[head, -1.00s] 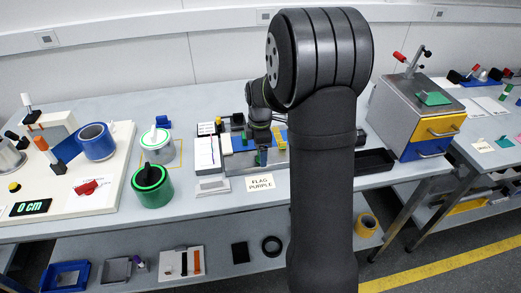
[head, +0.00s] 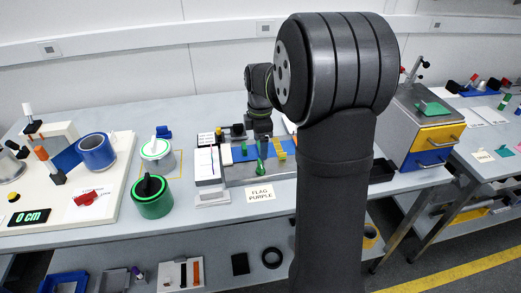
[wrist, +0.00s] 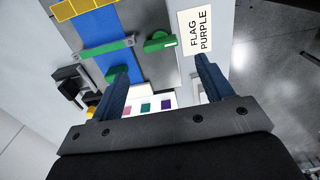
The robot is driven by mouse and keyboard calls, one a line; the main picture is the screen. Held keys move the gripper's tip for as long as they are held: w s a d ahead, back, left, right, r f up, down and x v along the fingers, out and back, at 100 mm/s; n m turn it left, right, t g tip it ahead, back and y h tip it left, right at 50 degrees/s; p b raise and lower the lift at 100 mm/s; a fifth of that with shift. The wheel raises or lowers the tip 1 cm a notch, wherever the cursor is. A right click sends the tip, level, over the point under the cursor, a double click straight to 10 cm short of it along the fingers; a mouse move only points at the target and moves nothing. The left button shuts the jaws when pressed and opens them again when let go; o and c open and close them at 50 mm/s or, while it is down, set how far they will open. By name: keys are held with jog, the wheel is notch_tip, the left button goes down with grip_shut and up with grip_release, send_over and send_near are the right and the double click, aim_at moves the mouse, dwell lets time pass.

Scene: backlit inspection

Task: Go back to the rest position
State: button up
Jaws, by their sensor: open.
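My gripper (wrist: 162,68) is open in the wrist view, with nothing between its two dark blue fingers. It hangs over the grey fixture (wrist: 157,62) with the blue strip (wrist: 97,30). A green bar (wrist: 106,47) lies across the strip, and a green piece (wrist: 159,42) sits beside it on the grey part. A green upright piece (head: 261,168) shows on the fixture's front. The "FLAG PURPLE" card (head: 260,193) lies in front of it.
On the right stands a drawer cabinet (head: 408,135) with a lever on top. My arm hides part of the bench.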

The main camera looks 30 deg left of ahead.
aim_at(261, 163)
jog(key=shift+r, duration=0.2)
jog(key=shift+f, duration=0.1)
jog(key=shift+d+f, duration=0.1)
jog(key=shift+f, duration=3.9)
jog(key=shift+r, duration=0.15)
jog(key=shift+f, duration=0.2)
jog(key=m, duration=0.3)
jog(key=shift+r, duration=0.1)
jog(key=m, duration=0.9)
jog(key=shift+m, duration=2.1)
